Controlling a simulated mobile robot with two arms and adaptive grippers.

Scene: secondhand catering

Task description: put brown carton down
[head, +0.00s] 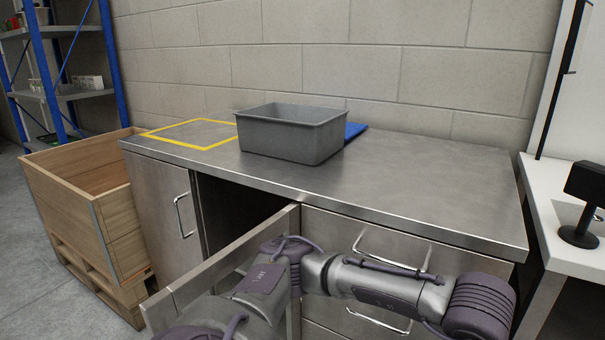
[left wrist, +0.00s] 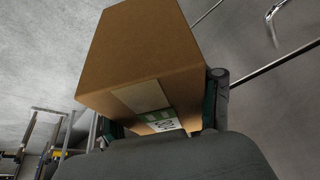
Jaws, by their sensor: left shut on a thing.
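The brown carton (left wrist: 150,60) fills the upper middle of the left wrist view, with a strip of tape and a white and green label on its lower side. My left gripper (left wrist: 163,112) is shut on it, one finger at each side. The carton is tilted in that view, and I cannot tell what is beneath it. In the head view neither the carton nor the gripper fingers show; only parts of my arm (head: 375,282) cross the lower front. My right gripper is in neither view.
A steel counter (head: 430,195) carries a grey bin (head: 290,135), a yellow-outlined square (head: 195,121) and a blue item (head: 355,130) partly behind the bin. The counter's right half is bare. A cabinet door (head: 225,268) stands open. A wooden crate (head: 125,218) is at left.

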